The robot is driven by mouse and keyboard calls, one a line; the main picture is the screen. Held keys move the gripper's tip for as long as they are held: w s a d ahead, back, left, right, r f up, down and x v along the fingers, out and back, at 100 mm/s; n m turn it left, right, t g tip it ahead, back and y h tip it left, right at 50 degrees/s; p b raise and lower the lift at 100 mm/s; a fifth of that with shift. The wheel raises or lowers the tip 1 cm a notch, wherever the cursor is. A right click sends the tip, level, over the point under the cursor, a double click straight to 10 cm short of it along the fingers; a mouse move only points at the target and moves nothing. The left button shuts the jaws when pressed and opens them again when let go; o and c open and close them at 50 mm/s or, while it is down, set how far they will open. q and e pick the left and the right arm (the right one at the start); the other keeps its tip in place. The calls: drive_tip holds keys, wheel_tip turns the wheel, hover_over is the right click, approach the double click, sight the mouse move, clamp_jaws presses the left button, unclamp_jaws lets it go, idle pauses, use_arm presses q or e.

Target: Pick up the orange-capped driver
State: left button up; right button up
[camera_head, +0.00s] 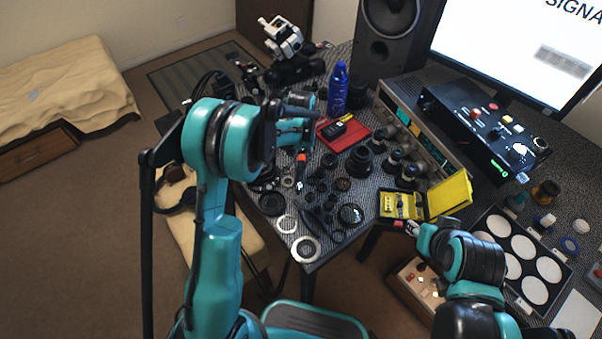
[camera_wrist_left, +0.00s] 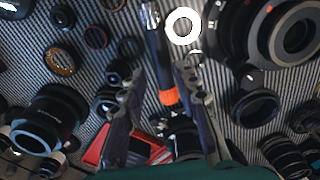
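The orange-capped driver (camera_wrist_left: 162,62) lies on the striped grey mat in the left wrist view, its dark shaft pointing to the top and its orange cap nearest my palm. In the head view its orange end (camera_head: 301,157) shows just below my left gripper (camera_head: 297,140). In the wrist view my left gripper (camera_wrist_left: 157,75) is open, with one finger on each side of the driver and clear space between. Whether the fingertips are down at the driver's height I cannot tell. My right gripper (camera_head: 412,228) is near the table's front edge by the yellow case; its fingers are too small to read.
Lens rings and barrels crowd the mat around the driver, including a white ring (camera_wrist_left: 183,26) beside its shaft. A red tray (camera_head: 349,137), a blue bottle (camera_head: 338,88) and an open yellow case (camera_head: 431,207) stand near. A white ring (camera_head: 306,249) lies by the front corner.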

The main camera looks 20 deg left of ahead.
sight(300, 169)
use_arm(q)
wheel_tip(300, 169, down, 4)
drive_tip(key=shift+a+f+b, duration=0.1)
drive_tip(key=shift+f+b, duration=0.05)
drive_tip(key=shift+b, duration=0.75)
drive_tip(key=shift+c, duration=0.6)
clamp_jaws()
